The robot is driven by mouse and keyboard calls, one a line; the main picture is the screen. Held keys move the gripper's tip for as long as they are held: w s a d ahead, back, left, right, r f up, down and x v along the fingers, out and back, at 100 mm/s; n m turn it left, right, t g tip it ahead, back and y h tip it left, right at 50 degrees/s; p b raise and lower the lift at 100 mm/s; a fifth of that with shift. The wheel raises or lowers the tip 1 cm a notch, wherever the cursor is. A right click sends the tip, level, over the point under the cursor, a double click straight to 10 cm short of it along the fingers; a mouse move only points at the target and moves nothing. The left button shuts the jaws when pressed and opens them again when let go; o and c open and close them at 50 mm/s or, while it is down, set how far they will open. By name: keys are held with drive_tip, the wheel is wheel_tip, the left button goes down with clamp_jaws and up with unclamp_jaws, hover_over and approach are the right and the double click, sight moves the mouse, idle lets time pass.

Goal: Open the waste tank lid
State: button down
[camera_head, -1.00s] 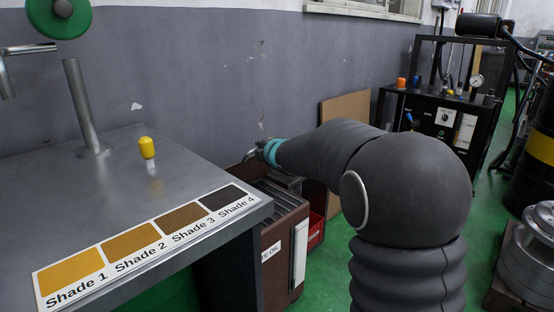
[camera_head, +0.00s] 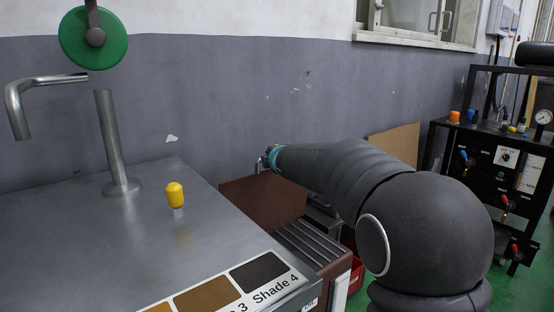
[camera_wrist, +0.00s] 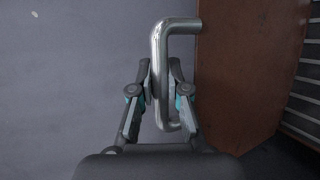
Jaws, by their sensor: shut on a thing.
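The waste tank lid (camera_head: 262,203) is a brown panel. In the head view my gripper (camera_head: 267,160) is small and partly hidden by my wrist, at the lid's upper edge.
The metal desk (camera_head: 90,240) holds a yellow-capped bottle (camera_head: 175,195), a metal post and a shade chart (camera_head: 215,290). The grey wall (camera_head: 230,110) is close behind the lid. A black test bench (camera_head: 490,160) and a brown board (camera_head: 395,145) stand to the right.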

drive_tip(key=shift+a, duration=0.15)
drive_tip(key=c, duration=1.2)
unclamp_jaws()
drive_tip(key=shift+a, duration=0.1)
drive_tip(key=shift+c, duration=0.2)
drive_tip(key=shift+o, duration=0.5)
drive_tip(key=shift+d, duration=0.2)
drive_tip(key=v, duration=0.7)
drive_tip(key=shift+s, duration=0.3)
